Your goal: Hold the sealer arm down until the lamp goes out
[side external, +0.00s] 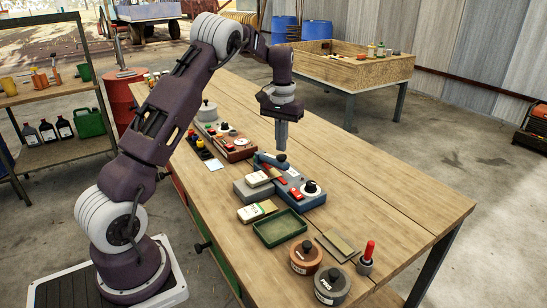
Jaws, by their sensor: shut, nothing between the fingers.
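The sealer (310,201) is a grey-blue box on the wooden table, with a black dial and a red part on its top. Its blue arm (266,160) has a dark knob (282,157) at its end. My gripper (282,147) is shut and empty, pointing straight down right over the knob. I cannot tell whether the fingertips touch the knob or stop just above it. The arm looks raised at the knob end, but its exact angle is hard to judge. I cannot make out whether a lamp is lit.
A second device (233,146) with a brown base stands behind the sealer. In front are a green tray (280,228), another packet (257,211), two round tins (332,285) and a red-handled tool (368,254). The table's right side (400,205) is clear.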

